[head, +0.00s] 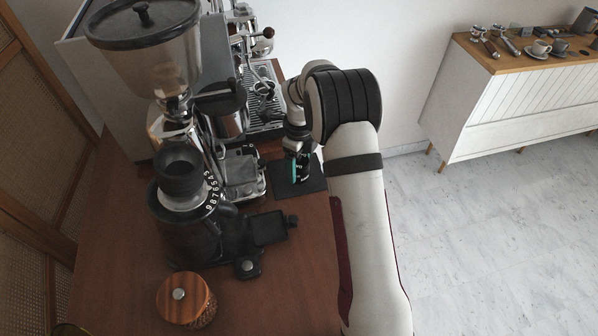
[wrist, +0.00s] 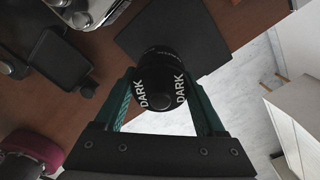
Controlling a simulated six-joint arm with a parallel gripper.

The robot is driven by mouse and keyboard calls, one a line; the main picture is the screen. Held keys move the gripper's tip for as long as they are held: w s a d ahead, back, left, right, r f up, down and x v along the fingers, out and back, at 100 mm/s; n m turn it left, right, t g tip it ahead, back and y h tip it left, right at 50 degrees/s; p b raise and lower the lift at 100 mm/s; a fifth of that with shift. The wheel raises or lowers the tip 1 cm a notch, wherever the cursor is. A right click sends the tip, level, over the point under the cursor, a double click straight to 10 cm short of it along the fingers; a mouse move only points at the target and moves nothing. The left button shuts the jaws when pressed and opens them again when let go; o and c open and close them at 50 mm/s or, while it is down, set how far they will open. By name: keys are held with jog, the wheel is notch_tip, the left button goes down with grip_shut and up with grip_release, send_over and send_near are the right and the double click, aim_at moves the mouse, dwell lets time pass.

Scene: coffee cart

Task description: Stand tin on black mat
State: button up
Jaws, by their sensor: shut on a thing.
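A black tin with white "DARK" lettering (wrist: 160,60) is held between the green-lined fingers of my gripper (wrist: 160,88) in the wrist view. In the head view the tin (head: 305,167) is small and partly hidden by my gripper (head: 299,169). The black mat (head: 283,186) lies flat on the brown cart top near its right edge. In the wrist view the tin overlaps the near part of the mat (wrist: 185,25). The tin appears over the mat, but I cannot tell whether its base touches it.
A coffee grinder (head: 183,215) with its dark front tray (head: 267,228) stands left and in front of the mat. An espresso machine (head: 262,95) stands behind. A wood-lidded jar (head: 185,298) is at the front. A white sideboard (head: 500,115) stands apart at right.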

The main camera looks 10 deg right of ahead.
aim_at(299, 173)
jog(key=shift+f, duration=1.55)
jog(key=shift+f, duration=0.15)
jog(key=o, duration=1.5)
